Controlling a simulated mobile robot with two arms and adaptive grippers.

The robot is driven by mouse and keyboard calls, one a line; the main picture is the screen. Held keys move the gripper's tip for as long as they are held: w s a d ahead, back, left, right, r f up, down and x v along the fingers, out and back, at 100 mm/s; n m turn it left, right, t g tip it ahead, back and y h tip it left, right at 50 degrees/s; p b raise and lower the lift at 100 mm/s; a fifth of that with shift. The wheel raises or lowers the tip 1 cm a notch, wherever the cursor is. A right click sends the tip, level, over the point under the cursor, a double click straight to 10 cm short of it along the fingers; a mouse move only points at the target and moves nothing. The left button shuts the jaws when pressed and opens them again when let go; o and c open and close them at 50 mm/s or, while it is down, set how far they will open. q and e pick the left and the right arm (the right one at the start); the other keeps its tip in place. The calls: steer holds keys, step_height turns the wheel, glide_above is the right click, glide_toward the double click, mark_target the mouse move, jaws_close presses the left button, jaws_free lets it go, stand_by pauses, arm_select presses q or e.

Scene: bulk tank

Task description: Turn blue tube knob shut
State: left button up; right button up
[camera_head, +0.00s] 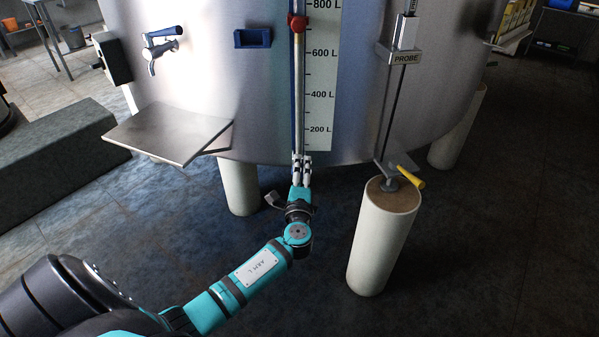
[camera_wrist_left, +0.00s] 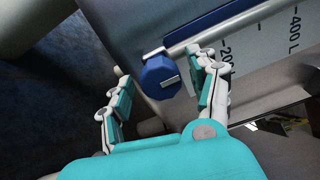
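The blue knob (camera_wrist_left: 157,78) shows in the left wrist view at the lower end of the sight tube (camera_wrist_left: 225,27). A pale raised bar shows on its face. My left gripper (camera_wrist_left: 162,78) is open, with the knob between its spread fingers. The right-hand finger is close to the knob and a wider gap shows on the left; I cannot tell any contact. In the head view my left gripper (camera_head: 301,160) is at the foot of the sight tube (camera_head: 298,90) and hides the knob. My right gripper is not in view.
A scale (camera_head: 322,80) in litres runs beside the tube, with a red piece (camera_head: 297,22) higher up. A metal shelf (camera_head: 168,132) juts out at the left.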

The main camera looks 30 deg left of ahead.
arm_select(q)
steer(key=v, duration=1.2)
stand_by(0.4)
